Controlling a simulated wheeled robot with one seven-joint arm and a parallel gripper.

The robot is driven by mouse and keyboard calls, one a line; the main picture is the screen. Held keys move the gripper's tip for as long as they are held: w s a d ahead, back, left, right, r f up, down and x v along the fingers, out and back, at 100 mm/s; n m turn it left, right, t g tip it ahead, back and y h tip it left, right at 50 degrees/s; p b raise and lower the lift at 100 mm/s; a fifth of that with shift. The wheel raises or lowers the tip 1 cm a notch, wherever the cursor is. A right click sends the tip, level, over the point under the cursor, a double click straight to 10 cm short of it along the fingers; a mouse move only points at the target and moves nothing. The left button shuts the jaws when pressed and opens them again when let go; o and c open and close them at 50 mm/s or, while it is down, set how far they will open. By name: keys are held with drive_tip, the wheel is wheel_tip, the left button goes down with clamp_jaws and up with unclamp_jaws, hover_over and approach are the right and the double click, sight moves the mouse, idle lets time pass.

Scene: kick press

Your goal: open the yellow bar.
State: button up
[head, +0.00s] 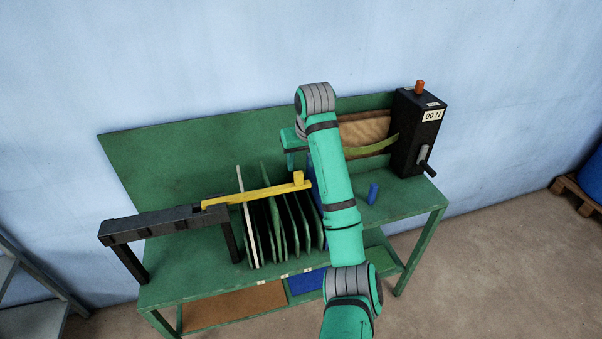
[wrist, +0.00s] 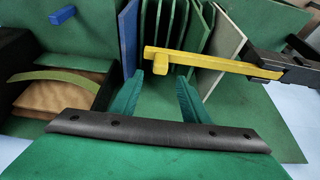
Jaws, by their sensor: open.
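The yellow bar (head: 255,193) reaches from a black beam at the left across the tops of the upright boards. Its free end carries a yellow knob (head: 299,178). In the wrist view the bar (wrist: 215,61) runs in from the right, and its knob (wrist: 160,64) shows just beyond and between my fingertips. My gripper (wrist: 160,78) is open with nothing between its fingers. In the head view my gripper (head: 291,160) is partly hidden by my arm, close behind the knob. I cannot tell whether a finger touches the knob.
The black beam (head: 165,221) stands on legs on the green bench (head: 190,278). Several upright boards (head: 272,225) stand under the bar. A black box (head: 415,135) with a lever stands at the right end.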

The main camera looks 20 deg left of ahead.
sight(299, 173)
drive_tip(key=x, duration=0.8)
drive_tip(key=shift+a, duration=0.1)
drive_tip(key=shift+c, duration=0.7)
clamp_jaws()
